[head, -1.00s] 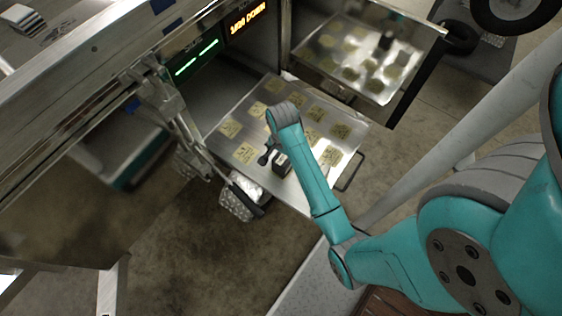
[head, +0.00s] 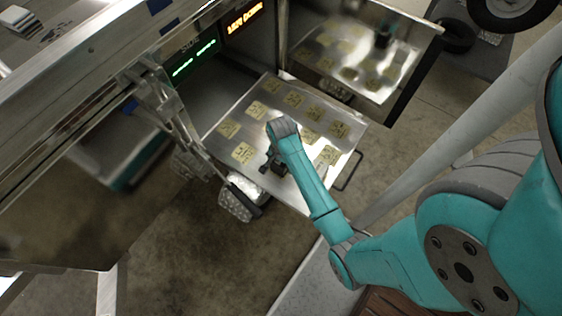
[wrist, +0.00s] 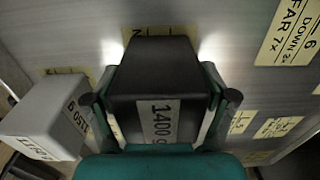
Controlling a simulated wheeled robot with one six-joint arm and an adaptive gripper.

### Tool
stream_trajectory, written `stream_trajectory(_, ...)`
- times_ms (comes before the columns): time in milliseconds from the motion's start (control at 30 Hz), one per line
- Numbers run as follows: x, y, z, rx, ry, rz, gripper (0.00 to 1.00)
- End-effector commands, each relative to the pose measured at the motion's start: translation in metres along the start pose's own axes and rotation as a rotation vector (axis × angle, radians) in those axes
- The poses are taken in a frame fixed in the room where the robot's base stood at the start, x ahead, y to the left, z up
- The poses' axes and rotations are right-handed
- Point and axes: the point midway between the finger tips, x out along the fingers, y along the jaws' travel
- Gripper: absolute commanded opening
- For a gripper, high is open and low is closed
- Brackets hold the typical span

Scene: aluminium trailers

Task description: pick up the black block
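The black block (wrist: 160,90), with a label reading about 1400 g, fills the middle of the wrist view. My gripper (wrist: 160,95) has one finger on each side of it. The fingers look very close to its sides, but I cannot tell whether they press on it. In the head view my gripper (head: 274,163) is low over the metal tray (head: 222,140), and the dark block (head: 280,168) is partly hidden by it. The block appears upright at the tray.
A grey block (wrist: 48,118) labelled about 1150 stands left of the black block in the wrist view. Yellow labels (head: 242,153) cover the tray. A hinged metal arm (head: 170,110) is at left.

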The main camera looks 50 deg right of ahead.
Motion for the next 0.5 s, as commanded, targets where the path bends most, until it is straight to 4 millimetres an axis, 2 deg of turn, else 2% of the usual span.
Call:
stream_trajectory(33, -0.0001, 0.0, 0.0, 0.0, 0.0, 0.0, 0.62)
stream_trajectory(200, -0.0002, 0.0, 0.0, 0.0, 0.0, 0.0, 0.19)
stream_trajectory(267, -0.0002, 0.0, 0.0, 0.0, 0.0, 0.0, 0.04)
stream_trajectory(300, -0.0018, -0.0013, -0.0008, 0.0, 0.002, -0.003, 0.0)
stream_trajectory(500, -0.002, -0.0013, -0.0008, 0.0, 0.002, -0.003, 0.0)
